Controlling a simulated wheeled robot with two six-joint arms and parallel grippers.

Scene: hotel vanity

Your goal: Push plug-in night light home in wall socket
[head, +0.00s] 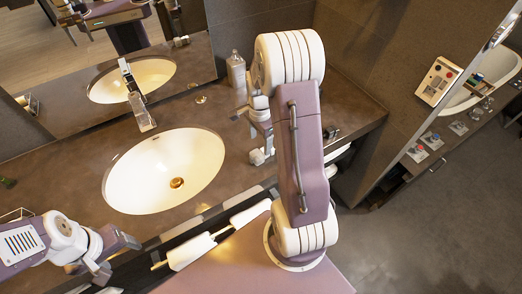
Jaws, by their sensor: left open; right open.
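I cannot make out the night light or the wall socket for certain; my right arm covers part of the back wall and counter. My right gripper (262,150) hangs over the counter right of the basin, partly hidden behind its own arm. It is open, and I see nothing held in it. My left gripper (117,257) is at the lower left, in front of the counter edge and below the basin. It is open and empty.
The brown counter (60,165) holds a white oval basin (150,180) with a chrome tap (138,105). A clear bottle (236,72) stands at the back. A mirror (50,60) is behind. Small dark items (331,132) lie right of my arm. Open floor (450,220) is at right.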

